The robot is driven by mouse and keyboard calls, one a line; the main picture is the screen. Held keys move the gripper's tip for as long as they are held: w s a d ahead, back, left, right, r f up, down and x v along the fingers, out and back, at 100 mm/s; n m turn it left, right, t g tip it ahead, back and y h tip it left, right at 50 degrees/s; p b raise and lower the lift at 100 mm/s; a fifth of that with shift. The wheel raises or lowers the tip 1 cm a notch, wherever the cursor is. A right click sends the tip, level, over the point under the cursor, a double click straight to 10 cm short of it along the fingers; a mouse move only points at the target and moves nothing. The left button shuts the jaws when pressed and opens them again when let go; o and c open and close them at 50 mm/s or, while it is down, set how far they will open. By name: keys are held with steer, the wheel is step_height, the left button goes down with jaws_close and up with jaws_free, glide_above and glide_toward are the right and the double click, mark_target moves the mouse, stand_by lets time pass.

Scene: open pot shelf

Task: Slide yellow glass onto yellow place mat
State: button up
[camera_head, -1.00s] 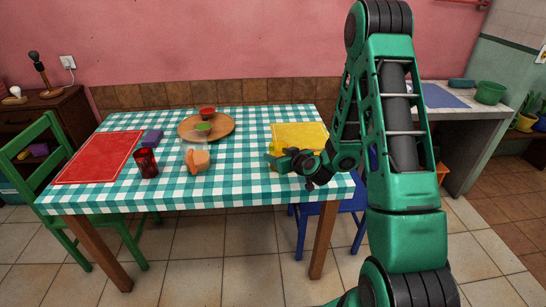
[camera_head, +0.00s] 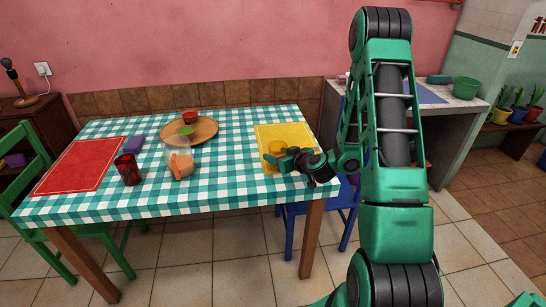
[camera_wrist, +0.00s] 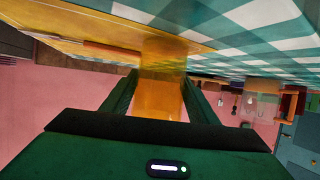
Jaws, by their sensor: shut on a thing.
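The yellow glass (camera_head: 276,146) is see-through amber. It stands over the left-front part of the yellow place mat (camera_head: 290,132), near the table's right end. My gripper (camera_head: 282,160) reaches in low from the right and is shut on the glass. In the wrist view, which is upside down, the glass (camera_wrist: 162,75) sits between both fingers, and the yellow mat (camera_wrist: 85,22) spreads at upper left beside the checked cloth. Its base appears to be at the mat's surface; exact contact is hard to tell.
On the checked table (camera_head: 225,180) are a clear jar with something orange (camera_head: 180,160), a dark red glass (camera_head: 128,169), a red mat (camera_head: 75,168), a purple block (camera_head: 133,144) and a round wooden tray (camera_head: 205,130) holding bowls. Bare cloth lies between jar and yellow mat.

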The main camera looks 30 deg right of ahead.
stand_by(0.3)
steer(key=o, duration=1.2)
steer(key=shift+o, duration=0.2)
